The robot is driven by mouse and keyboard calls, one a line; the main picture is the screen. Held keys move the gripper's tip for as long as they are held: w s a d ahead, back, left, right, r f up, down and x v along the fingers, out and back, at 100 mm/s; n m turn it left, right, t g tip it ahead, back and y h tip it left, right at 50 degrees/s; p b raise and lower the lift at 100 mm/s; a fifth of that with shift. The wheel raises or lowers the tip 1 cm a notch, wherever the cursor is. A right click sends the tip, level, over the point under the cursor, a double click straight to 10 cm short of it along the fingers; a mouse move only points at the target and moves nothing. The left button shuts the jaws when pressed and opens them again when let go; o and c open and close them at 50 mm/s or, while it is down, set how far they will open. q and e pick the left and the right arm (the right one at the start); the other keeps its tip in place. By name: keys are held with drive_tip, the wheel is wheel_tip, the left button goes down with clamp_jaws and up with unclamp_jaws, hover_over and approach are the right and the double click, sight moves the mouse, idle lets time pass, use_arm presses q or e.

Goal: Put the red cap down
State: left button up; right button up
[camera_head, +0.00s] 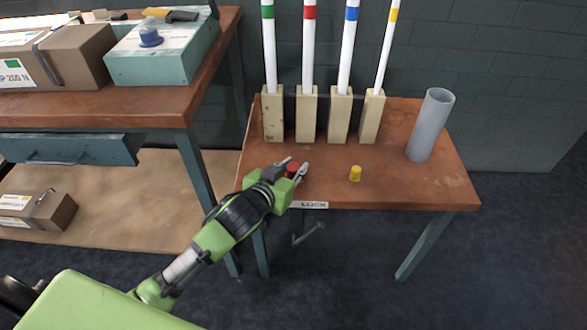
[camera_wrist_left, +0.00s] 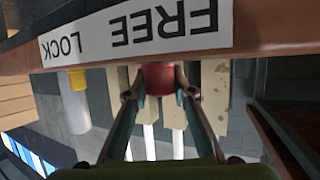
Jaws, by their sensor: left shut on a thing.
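The red cap (camera_head: 292,168) is between the fingers of my left gripper (camera_head: 294,170), at the front edge of the small brown table (camera_head: 433,186). In the left wrist view the red cap (camera_wrist_left: 159,78) sits between the two fingertips of the left gripper (camera_wrist_left: 158,92), which is shut on it. I cannot tell whether the cap touches the tabletop. My right gripper is not in view.
A yellow cap (camera_head: 355,173) stands on the table to the right. A grey tube (camera_head: 430,125) stands at the right. Several wooden holders (camera_head: 308,115) with banded white tubes line the back. A workbench (camera_head: 150,105) stands at left.

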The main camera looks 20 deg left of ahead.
use_arm(q)
drive_tip(key=o, duration=0.7)
drive_tip(key=shift+f, duration=0.1)
